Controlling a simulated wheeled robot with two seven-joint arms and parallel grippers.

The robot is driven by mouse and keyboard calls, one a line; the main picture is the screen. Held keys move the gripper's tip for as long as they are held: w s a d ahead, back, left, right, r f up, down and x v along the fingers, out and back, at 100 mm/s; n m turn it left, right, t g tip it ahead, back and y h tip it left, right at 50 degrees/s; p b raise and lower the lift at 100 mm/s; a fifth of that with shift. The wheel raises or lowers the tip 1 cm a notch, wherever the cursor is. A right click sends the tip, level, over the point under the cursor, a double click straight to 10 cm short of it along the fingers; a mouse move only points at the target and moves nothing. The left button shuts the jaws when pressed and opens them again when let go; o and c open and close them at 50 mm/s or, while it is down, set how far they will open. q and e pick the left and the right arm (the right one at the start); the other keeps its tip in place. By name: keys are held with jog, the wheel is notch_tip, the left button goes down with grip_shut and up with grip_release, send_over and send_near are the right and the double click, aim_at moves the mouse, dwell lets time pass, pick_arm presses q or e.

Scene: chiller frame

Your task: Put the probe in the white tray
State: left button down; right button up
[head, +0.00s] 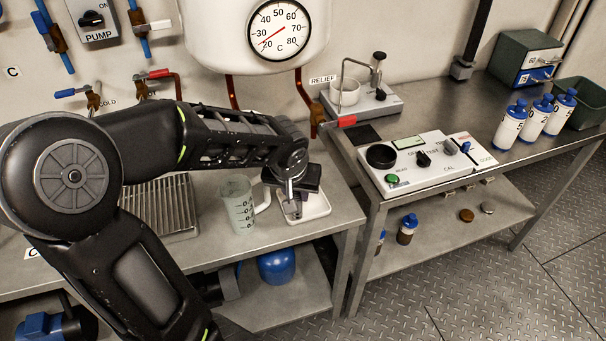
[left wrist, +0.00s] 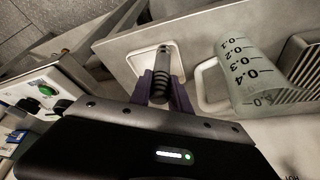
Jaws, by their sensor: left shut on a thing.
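The white tray (head: 318,208) is a small shallow dish on the left bench, close to its right end. It also shows in the left wrist view (left wrist: 118,50). My left gripper (head: 291,208) is right over the tray, pointing down. In the left wrist view its purple fingers (left wrist: 163,92) are shut on the probe (left wrist: 162,68), whose dark ribbed handle shows between them. The probe appears in front of the tray; I cannot tell whether its lower end touches the tray. In the head view the probe is mostly hidden by the gripper. My right gripper is not in view.
A clear measuring jug (head: 240,207) stands just left of the tray, its handle close to the gripper. A metal drain rack (head: 170,208) lies farther left. The right bench holds a calibration panel (head: 425,160) and several white bottles with blue caps (head: 510,125).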

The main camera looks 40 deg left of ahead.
pick_arm(q)
jog(key=w+a+p, duration=0.1)
jog(key=w+a, duration=0.1)
jog(key=w, duration=0.3)
jog(key=shift+w+a, duration=0.35)
jog(key=shift+w, duration=0.05)
jog(key=x, duration=0.3)
jog(key=shift+f, duration=0.35)
jog(key=shift+f, duration=0.15)
jog(key=c, duration=1.2)
grip_release()
